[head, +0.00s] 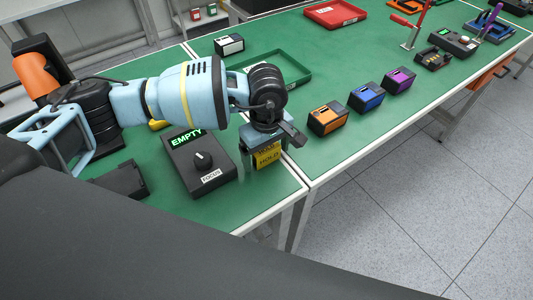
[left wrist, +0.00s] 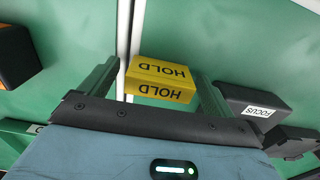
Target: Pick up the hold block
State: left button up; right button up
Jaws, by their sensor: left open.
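The hold block (head: 267,156) is yellow with black "HOLD" lettering. In the head view it shows just below my left gripper (head: 270,138), near the front edge of the green table, and its upper part is hidden by the gripper. In the left wrist view the hold block (left wrist: 161,80) lies between the two fingers of my left gripper (left wrist: 155,85). The fingers are open, one on each side of the block. I cannot tell whether either finger touches it. My right gripper is not in view.
A black box with a knob, labelled FOCUS (head: 200,168), reads EMPTY and stands left of the gripper. Orange (head: 328,119), blue (head: 366,98) and purple (head: 399,81) boxes stand to the right. A green tray (head: 300,82) lies behind. The table seam runs near the block.

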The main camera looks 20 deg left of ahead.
aim_at(267, 149)
pick_arm(q)
jog(key=shift+c, duration=0.3)
jog(key=c, duration=1)
jog(key=shift+r, duration=0.15)
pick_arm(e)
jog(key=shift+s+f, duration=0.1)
pick_arm(q)
jog(key=shift+r, duration=0.55)
notch_tip(267, 149, up, 2)
jog(key=shift+r, duration=0.15)
jog(key=shift+s+d+r+b, duration=0.25)
jog(key=shift+s+d, duration=0.75)
jog(key=shift+s, duration=1.5)
jog(key=shift+s+d+r+b, duration=0.15)
jog(key=shift+s+d, duration=0.85)
jog(key=shift+s, duration=1.45)
jog(key=shift+s+d+r+b, duration=0.25)
jog(key=shift+s+d, duration=0.75)
jog(key=shift+s, duration=1.5)
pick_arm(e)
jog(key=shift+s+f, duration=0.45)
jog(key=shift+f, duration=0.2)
